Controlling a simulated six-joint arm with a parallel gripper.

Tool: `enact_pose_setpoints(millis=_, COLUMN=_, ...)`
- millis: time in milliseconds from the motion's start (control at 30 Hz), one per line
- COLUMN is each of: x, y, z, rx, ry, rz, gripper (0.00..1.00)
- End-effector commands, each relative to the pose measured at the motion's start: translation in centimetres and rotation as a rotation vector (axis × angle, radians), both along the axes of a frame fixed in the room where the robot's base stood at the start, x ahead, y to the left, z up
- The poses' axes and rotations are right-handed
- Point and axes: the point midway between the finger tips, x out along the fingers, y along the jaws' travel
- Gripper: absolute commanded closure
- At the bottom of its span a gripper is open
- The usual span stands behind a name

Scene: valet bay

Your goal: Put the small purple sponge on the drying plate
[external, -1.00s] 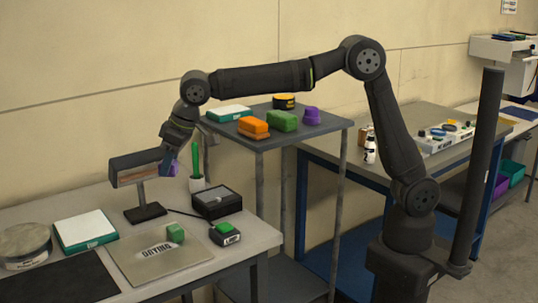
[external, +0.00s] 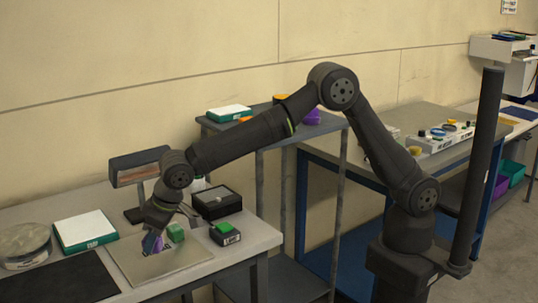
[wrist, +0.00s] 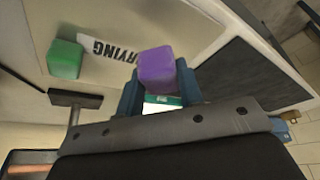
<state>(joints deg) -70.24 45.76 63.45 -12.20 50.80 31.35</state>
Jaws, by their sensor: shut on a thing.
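The small purple sponge (external: 148,243) is held between the fingers of my gripper (external: 153,238), low over the drying plate (external: 185,262). In the wrist view the purple sponge (wrist: 157,68) sits between the two blue-grey fingertips, with the plate (wrist: 200,22) behind it. I cannot tell whether the sponge touches the plate. A small green sponge (external: 175,232) lies on the plate just right of my gripper; it also shows in the wrist view (wrist: 65,60). My gripper hides part of the plate's "DRYING" label (wrist: 108,50).
A lamp-like stand (external: 138,168) is behind.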

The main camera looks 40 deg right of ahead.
Motion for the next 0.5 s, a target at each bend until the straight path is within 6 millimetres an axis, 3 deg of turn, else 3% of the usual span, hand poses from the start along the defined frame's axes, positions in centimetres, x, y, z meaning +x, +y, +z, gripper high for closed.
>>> enact_pose_setpoints(millis=167, x=-0.2, y=0.3, z=-1.2, rx=-0.002, ry=0.000, rz=0.001, gripper=0.88)
enact_pose_setpoints(millis=367, x=-0.2, y=0.2, z=-4.0, rx=-0.002, ry=0.001, rz=0.000, gripper=0.88)
enact_pose_setpoints(millis=500, x=-0.2, y=0.3, z=-4.2, rx=0.001, ry=0.000, rz=0.000, gripper=0.88)
